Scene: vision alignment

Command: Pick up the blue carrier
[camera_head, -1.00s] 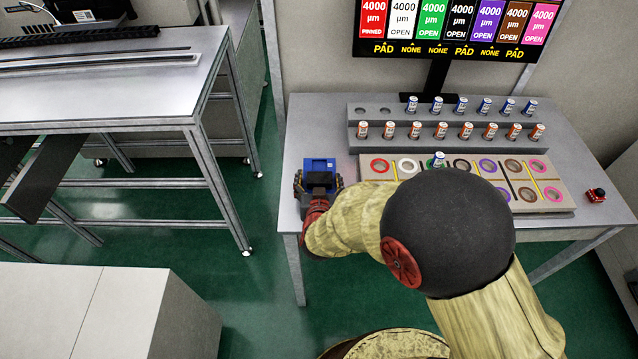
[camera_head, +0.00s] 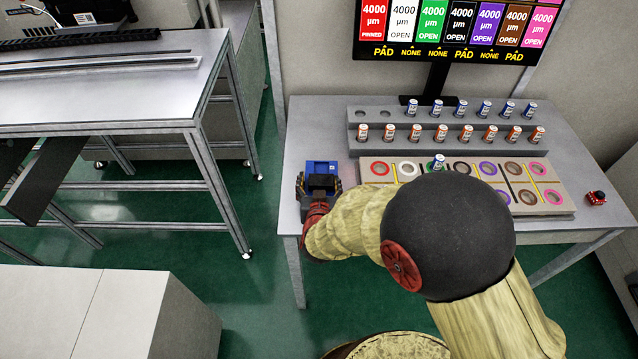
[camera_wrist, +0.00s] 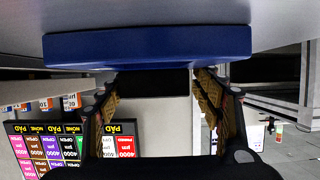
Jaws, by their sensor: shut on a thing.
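The blue carrier (camera_head: 321,166) stands at the left end of the grey table, near its left edge. My gripper (camera_head: 319,187) is at its near side, with a dark finger on each side. In the wrist view, which appears upside down, the carrier (camera_wrist: 146,46) is a wide blue slab across the top. A dark block (camera_wrist: 153,83) adjoins it between the fingertips of my gripper (camera_wrist: 154,80), which is shut on this part of the carrier. My arm and gripper hide the carrier's near side. I cannot tell whether it has left the table.
A two-step grey rack (camera_head: 355,145) with several small cans stands behind and right of the carrier. A board (camera_head: 553,208) with coloured rings and one can is to the right. A red device (camera_head: 596,197) sits far right. A monitor (camera_head: 452,52) stands behind.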

